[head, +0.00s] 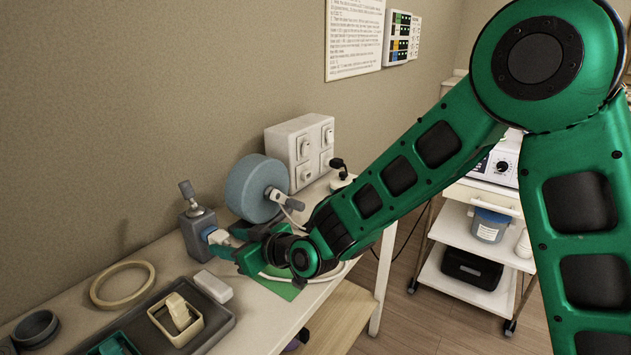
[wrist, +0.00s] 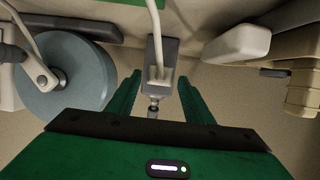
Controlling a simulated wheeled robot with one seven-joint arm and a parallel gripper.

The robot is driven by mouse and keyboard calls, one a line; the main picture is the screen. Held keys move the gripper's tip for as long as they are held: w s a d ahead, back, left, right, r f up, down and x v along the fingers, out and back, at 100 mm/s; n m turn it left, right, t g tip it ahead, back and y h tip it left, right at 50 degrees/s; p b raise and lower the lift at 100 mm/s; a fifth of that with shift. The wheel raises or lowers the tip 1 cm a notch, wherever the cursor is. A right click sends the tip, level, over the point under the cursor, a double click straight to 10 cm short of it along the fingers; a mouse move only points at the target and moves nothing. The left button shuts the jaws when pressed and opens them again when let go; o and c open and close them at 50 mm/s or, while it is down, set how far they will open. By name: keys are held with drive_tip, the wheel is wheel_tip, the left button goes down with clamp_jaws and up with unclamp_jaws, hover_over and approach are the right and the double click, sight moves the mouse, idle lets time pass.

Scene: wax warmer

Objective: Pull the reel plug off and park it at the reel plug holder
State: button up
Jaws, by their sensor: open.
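A grey box (head: 197,236) with a short lever on top stands on the table by the wall. A pale plug (head: 216,237) is at its front face; a light cable runs from the plug (wrist: 158,74) in the wrist view. I take this to be the reel plug. My gripper (head: 229,245) is open in front of the box, its fingers (wrist: 160,98) on either side of the plug with visible gaps. The blue-grey reel (head: 250,187) stands behind, and at the left in the wrist view (wrist: 62,85). I cannot identify the reel plug holder; my arm hides part of the table.
A white switch box (head: 291,148) stands behind the reel. A white block (head: 213,286), a beige ring (head: 119,268) and a dark tray (head: 212,331) with a beige frame lie in front. A green mat (head: 285,290) lies under my wrist. A white cart (head: 463,232) stands at right.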

drive_tip(key=shift+s+d+r, duration=0.2)
drive_tip(key=shift+s+d, duration=0.15)
drive_tip(key=shift+d, duration=0.2)
idle(0.4)
drive_tip(key=v, duration=1)
drive_tip(key=d+f+m+h, duration=0.1)
drive_tip(key=d+m+h, duration=0.15)
drive_tip(key=d, duration=0.95)
drive_tip(key=w+d+f+m+g+h, duration=0.15)
drive_tip(key=d+h, duration=0.25)
drive_tip(key=d, duration=0.8)
drive_tip(key=d+f+m+h, duration=0.1)
drive_tip(key=d+m+h, duration=0.2)
drive_tip(key=d, duration=0.8)
drive_tip(key=s+d+m+g+h, duration=0.3)
drive_tip(key=s+d+m, duration=0.2)
drive_tip(key=s+d, duration=0.7)
drive_tip(key=s+d+r+m+g, duration=0.2)
drive_tip(key=s+d+m, duration=0.4)
drive_tip(key=s, duration=0.6)
drive_tip(key=shift+s+d+g+y, duration=0.35)
drive_tip(key=shift+d+g+y, duration=0.15)
drive_tip(key=shift+d, duration=0.35)
